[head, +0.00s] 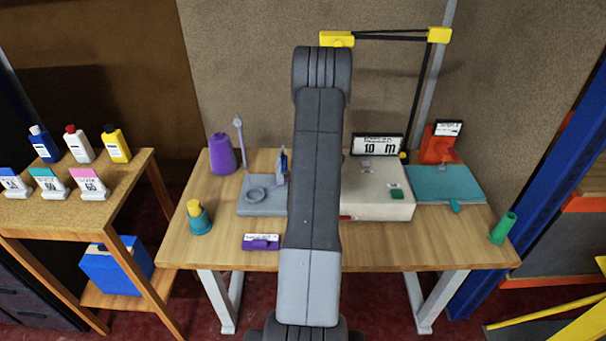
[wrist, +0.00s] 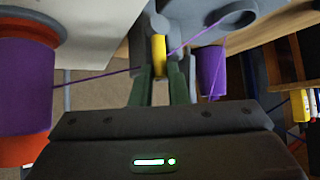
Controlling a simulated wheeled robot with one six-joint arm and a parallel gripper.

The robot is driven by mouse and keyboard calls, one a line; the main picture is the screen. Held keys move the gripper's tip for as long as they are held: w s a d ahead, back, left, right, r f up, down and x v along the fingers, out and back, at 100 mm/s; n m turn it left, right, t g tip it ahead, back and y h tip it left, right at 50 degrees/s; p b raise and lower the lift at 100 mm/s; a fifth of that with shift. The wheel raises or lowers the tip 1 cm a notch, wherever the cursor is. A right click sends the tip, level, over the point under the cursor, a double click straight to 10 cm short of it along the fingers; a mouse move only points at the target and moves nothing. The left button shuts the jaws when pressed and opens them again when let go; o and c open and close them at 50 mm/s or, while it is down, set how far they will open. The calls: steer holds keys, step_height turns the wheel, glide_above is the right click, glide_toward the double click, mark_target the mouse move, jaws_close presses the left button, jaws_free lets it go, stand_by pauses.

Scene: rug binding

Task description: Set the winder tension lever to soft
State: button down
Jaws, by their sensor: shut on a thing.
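In the wrist view my gripper (wrist: 160,75) has its two green fingers on either side of a small upright yellow piece (wrist: 159,48), closed on it. It looks like the tension lever's handle, standing among grey parts of the winder. No setting mark or "soft" label is readable there, so the lever's position cannot be told. In the head view the winder's grey base (head: 258,208) and thin upright post sit on the table left of my arm. My arm hides the winder's right side, the lever and my gripper in that view.
Purple yarn (wrist: 95,77) crosses close to my fingers.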

steer(key=shift+a+h, duration=0.3)
steer(key=shift+h, duration=0.1)
steer(key=shift+r, duration=0.1)
steer(key=c, duration=1.4)
jaws_free()
steer(key=v, duration=1.3)
steer(key=shift+s+r+p, duration=0.15)
steer(key=shift+r+p, duration=0.15)
steer(key=shift+r, duration=0.1)
